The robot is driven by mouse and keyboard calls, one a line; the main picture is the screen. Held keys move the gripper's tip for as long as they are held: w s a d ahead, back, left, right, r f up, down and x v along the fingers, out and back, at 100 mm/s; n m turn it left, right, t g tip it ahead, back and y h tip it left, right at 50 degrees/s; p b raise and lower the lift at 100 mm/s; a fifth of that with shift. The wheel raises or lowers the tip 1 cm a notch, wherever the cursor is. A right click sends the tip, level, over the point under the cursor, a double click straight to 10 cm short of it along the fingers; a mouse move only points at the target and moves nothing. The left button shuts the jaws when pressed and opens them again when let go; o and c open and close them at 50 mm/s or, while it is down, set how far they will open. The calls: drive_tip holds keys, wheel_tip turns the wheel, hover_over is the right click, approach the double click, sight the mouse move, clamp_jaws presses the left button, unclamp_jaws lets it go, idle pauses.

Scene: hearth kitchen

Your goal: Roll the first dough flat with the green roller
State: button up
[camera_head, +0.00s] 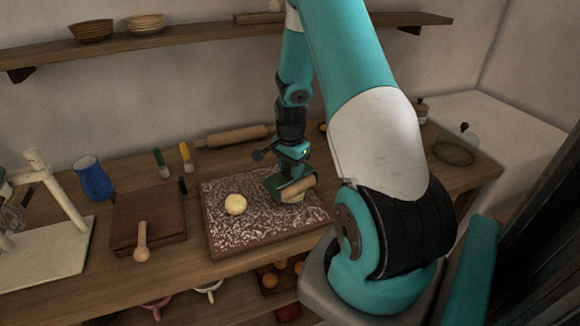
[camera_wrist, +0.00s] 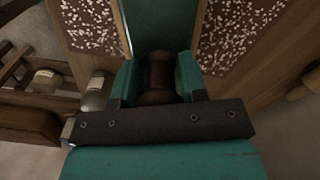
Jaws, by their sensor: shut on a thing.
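My gripper (camera_head: 292,168) is low over the right part of the floured board (camera_head: 225,246). It is shut on the green roller (camera_head: 299,187), whose brown handle (camera_wrist: 158,72) shows between the teal fingers in the wrist view. A green surface lies just beyond the handle there. In the head view a pale lump of dough (camera_head: 292,198) shows partly under the roller. Whether they touch is hard to tell. A round, pale dough ball (camera_head: 235,204) sits on the board, left of my gripper and apart from it.
A wooden rolling pin (camera_head: 232,136) lies behind the board. Left of the board are a dark wooden block (camera_head: 150,210) with a wooden tool (camera_head: 141,240), a blue jug (camera_head: 94,178) and a cream stand (camera_head: 50,262). A shelf (camera_head: 190,38) with bowls runs above.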

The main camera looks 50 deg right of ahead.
drive_tip(key=shift+s+a, duration=0.15)
drive_tip(key=shift+s, duration=0.3)
drive_tip(key=shift+w+d+f, duration=0.15)
drive_tip(key=shift+w+d, duration=0.1)
drive_tip(key=shift+w, duration=0.55)
drive_tip(key=shift+s+a, duration=0.25)
drive_tip(key=shift+s, duration=0.55)
drive_tip(key=shift+w+d+f, duration=0.1)
drive_tip(key=shift+w+d, duration=0.15)
drive_tip(key=shift+w, duration=0.55)
drive_tip(key=shift+s+a, duration=0.25)
drive_tip(key=shift+s, duration=0.55)
drive_tip(key=shift+w+d+f, duration=0.1)
drive_tip(key=shift+w+d, duration=0.15)
drive_tip(key=shift+w, duration=0.55)
drive_tip(key=shift+s+a, duration=0.25)
drive_tip(key=shift+s, duration=0.55)
drive_tip(key=shift+r, duration=0.2)
